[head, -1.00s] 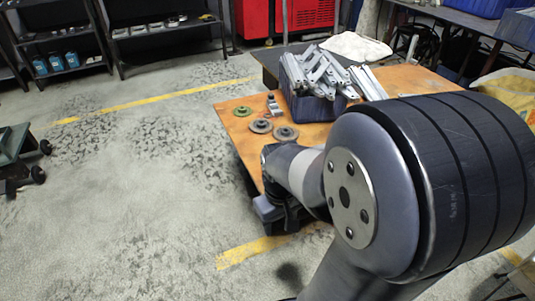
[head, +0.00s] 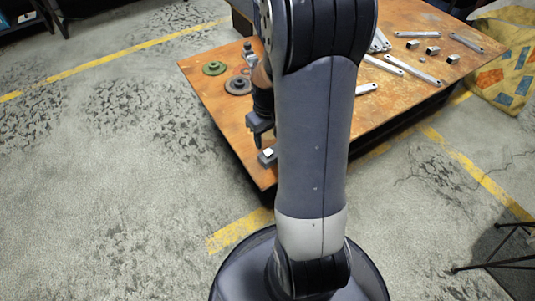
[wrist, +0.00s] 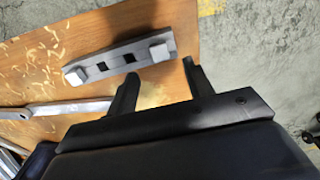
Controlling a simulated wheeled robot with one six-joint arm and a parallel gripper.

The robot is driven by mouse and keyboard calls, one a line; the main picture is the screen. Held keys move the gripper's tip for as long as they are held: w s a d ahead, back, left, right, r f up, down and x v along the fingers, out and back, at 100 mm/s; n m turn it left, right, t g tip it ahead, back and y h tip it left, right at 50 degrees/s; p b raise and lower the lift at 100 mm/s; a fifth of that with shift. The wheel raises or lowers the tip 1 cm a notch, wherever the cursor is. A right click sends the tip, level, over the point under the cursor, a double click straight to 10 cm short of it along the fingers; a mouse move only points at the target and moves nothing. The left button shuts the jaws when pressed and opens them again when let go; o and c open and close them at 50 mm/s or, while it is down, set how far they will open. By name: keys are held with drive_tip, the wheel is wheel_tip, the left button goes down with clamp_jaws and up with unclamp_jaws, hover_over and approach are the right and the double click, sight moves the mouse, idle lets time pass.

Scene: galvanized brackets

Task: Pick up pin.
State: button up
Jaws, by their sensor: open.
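My gripper (wrist: 160,70) is open and empty in the wrist view, its two dark fingers apart over the wooden tabletop. I cannot tell whether either block is the pin. In the head view my gripper (head: 258,141) points down by the table's near left corner, close to a small block with a pale top (head: 268,154). My arm hides part of the table.
The brown table (head: 225,100) holds a green disc (head: 214,68) and a grey disc (head: 238,85) at left. Metal strips (head: 412,69) and small dark blocks (head: 433,50) lie at right. A flat metal strip (wrist: 65,108) also shows in the wrist view. Open floor surrounds the near corner.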

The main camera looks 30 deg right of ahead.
sight(268, 152)
wheel_tip(268, 152, down, 6)
drive_tip(key=b, duration=0.3)
drive_tip(key=shift+s+f, duration=0.1)
drive_tip(key=shift+c, duration=0.2)
clamp_jaws()
